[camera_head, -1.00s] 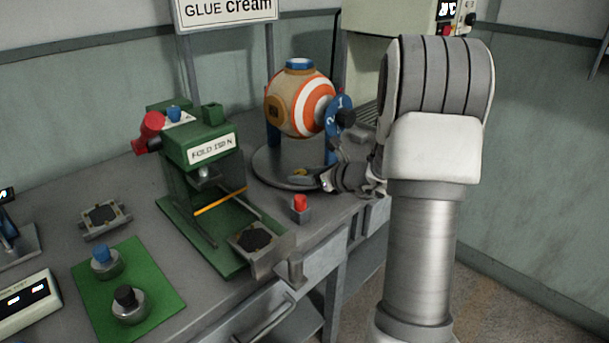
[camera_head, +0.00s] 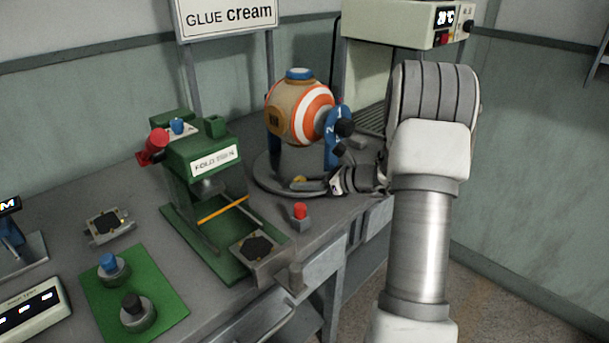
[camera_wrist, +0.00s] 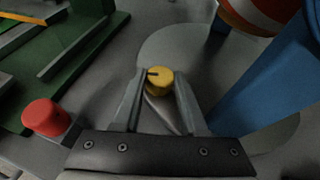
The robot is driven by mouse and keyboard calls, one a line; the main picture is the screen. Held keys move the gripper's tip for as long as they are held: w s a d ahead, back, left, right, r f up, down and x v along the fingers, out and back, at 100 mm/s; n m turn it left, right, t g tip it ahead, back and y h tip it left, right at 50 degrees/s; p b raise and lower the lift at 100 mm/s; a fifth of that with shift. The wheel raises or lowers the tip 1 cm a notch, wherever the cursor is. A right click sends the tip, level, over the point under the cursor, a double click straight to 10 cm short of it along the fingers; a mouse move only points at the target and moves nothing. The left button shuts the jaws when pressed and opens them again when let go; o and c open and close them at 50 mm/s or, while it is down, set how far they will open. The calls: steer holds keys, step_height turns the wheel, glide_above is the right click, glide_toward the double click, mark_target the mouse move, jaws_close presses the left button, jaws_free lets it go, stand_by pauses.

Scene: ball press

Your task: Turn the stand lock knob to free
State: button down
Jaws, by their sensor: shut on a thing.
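The ball stand is a round grey base plate (camera_head: 268,178) with blue uprights (camera_head: 331,152) that carry an orange-and-white striped ball (camera_head: 300,112). A small yellow knob (camera_wrist: 160,82) with a dark pointer mark sits low at the base; in the wrist view the mark points left. It also shows in the head view (camera_head: 299,180), partly hidden by my gripper. My gripper (camera_wrist: 159,84) is low over the base plate, its two fingers closed on the sides of the yellow knob. The text or position marks around the knob cannot be made out.
A red button (camera_head: 300,212) stands just in front of the base, and also left of my fingers in the wrist view (camera_wrist: 46,117). A green press (camera_head: 203,160) stands to the left. A blue upright (camera_wrist: 268,80) is close on my right. A beige oven-like machine (camera_head: 405,25) stands behind.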

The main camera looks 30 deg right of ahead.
steer(key=shift+w+d+n+g+y+p, duration=0.1)
steer(key=shift+d+n+g+y+p, duration=0.1)
steer(key=shift+n+g+y+p, duration=1.2)
steer(key=shift+c, duration=2.2)
jaws_free()
steer(key=shift+t+b, duration=0.35)
steer(key=shift+t, duration=0.05)
